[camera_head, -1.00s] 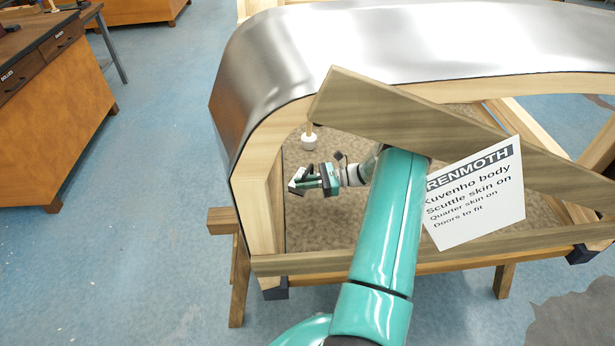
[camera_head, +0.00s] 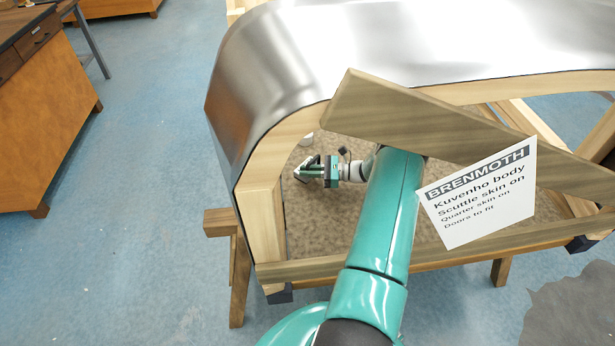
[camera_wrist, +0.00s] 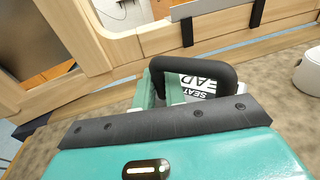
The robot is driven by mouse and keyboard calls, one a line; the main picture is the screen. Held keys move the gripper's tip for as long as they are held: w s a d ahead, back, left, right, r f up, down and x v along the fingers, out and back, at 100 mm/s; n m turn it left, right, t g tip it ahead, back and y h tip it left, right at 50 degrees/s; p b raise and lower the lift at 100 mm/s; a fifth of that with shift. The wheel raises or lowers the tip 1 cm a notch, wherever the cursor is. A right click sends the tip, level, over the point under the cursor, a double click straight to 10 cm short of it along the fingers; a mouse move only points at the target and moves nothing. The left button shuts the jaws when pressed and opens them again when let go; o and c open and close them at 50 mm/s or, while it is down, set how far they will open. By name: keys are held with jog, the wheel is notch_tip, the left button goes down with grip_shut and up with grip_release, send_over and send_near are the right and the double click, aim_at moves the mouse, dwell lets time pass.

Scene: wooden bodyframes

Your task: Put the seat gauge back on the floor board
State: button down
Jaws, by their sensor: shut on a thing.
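My gripper (camera_head: 318,170) reaches through the opening of the wooden bodyframe, low over the brown floor board (camera_head: 320,235). In the wrist view my gripper (camera_wrist: 165,88) is shut on the seat gauge (camera_wrist: 203,88), a pale piece with a printed label starting "SEAT" and a black loop that looks like its handle. My wrist housing hides the gauge's lower part. The floor board (camera_wrist: 275,85) also shows in the wrist view, behind and right of the gauge. I cannot tell whether the gauge touches it.
A slanted plank (camera_head: 440,125) with a white card (camera_head: 480,195) crosses the opening above my arm. A lower rail (camera_head: 420,258) runs along the near edge. A white round object (camera_wrist: 309,72) stands on the board. Metal skin (camera_head: 250,90) covers the frame. Bare board lies right of my gripper.

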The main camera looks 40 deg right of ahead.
jog(key=shift+f, duration=1.45)
jog(key=shift+f, duration=0.1)
jog(key=c, duration=1.5)
grip_release()
jog(key=shift+o, duration=0.2)
jog(key=shift+s+d, duration=0.15)
jog(key=shift+d, duration=0.05)
jog(key=v, duration=1.1)
jog(key=shift+d, duration=0.1)
jog(key=shift+s+d, duration=0.1)
jog(key=shift+s, duration=0.05)
